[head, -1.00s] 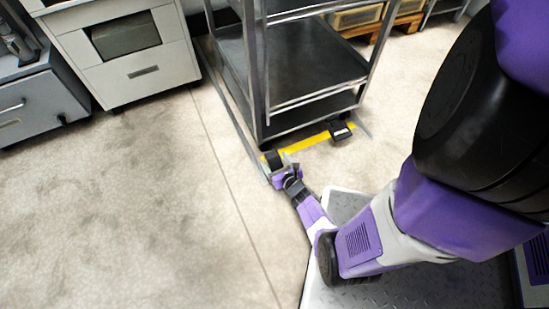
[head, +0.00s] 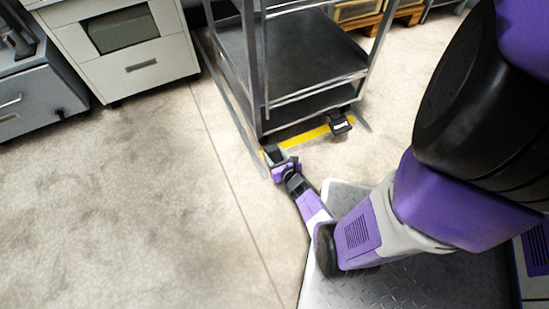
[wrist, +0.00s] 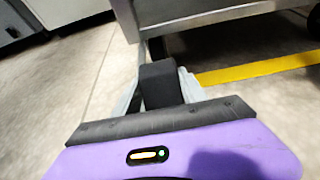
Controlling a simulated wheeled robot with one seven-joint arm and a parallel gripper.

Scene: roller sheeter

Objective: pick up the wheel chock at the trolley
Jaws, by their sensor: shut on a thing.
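The wheel chock is a black block (wrist: 160,86), held between the two pale grey fingers of my gripper (wrist: 160,95) in the wrist view. My gripper is shut on it. In the head view my gripper (head: 274,158) is low at the near left corner of the trolley, and the chock (head: 271,150) shows small and dark there. The trolley (head: 300,127) is a grey metal rack with dark shelves. Whether the chock touches the floor is hard to tell.
A yellow floor strip (head: 304,137) runs along the trolley's near edge, with a black pedal-like part (head: 340,122) at its right end. Light grey cabinets (head: 140,70) stand at the upper left. The floor (head: 130,200) on the left is clear.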

